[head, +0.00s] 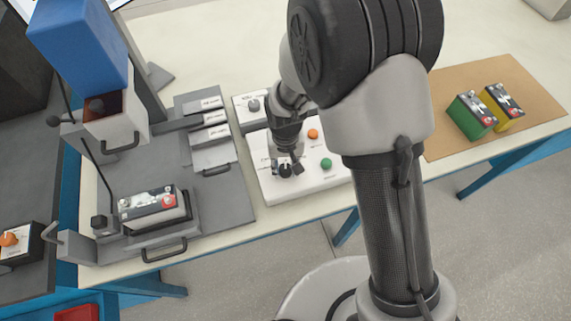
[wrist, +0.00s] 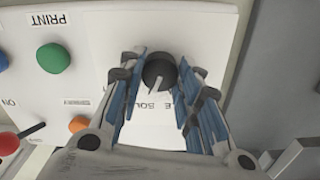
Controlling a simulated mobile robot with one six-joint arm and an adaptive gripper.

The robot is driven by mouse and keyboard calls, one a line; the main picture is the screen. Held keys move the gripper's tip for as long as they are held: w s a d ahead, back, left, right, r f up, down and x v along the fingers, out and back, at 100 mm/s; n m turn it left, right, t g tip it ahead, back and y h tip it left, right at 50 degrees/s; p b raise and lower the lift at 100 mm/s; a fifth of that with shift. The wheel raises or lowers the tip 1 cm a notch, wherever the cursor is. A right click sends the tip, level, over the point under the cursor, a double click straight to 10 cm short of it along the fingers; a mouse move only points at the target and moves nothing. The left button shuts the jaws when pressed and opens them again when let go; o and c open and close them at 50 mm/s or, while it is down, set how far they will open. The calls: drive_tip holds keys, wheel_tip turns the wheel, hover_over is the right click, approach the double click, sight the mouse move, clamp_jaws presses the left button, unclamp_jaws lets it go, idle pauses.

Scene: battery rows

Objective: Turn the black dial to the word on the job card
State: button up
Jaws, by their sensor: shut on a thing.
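The black dial (wrist: 159,70) is on the white control panel (wrist: 205,25), with a pale pointer mark on it. My gripper (wrist: 160,76) is over it, with one finger on each side, shut on the dial. Part of the lettering around the dial is hidden by the fingers; only a few letters show upside down. In the head view my gripper (head: 287,158) points down at the dial (head: 285,171) near the panel's front left. I cannot make out a job card's word.
A green button (head: 326,163) and an orange button (head: 313,134) are on the same panel. A battery (head: 155,207) sits in a grey fixture to the left. Green (head: 469,117) and yellow (head: 506,107) batteries stand on a brown mat (head: 445,90) at the right.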

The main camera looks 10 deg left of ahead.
sight(286, 168)
drive_tip(key=o, duration=1.1)
wheel_tip(286, 168, up, 12)
idle(0.5)
drive_tip(key=s+d+r+m+t, duration=0.2)
drive_tip(key=d+r, duration=1)
drive_tip(key=s+d+r+t, duration=0.1)
drive_tip(key=s+d+r, duration=0.1)
drive_tip(key=s+d, duration=0.2)
drive_tip(key=s+d+r+m, duration=0.1)
drive_tip(key=s+d+r, duration=0.1)
drive_tip(key=s+d, duration=0.2)
drive_tip(key=s+d+r+t, duration=0.1)
drive_tip(key=s+d+r, duration=0.1)
drive_tip(key=s+d, duration=0.1)
drive_tip(key=shift+s+d+r+m+t, duration=0.1)
drive_tip(key=shift+s+d+m+t, duration=0.25)
drive_tip(key=shift+s, duration=0.5)
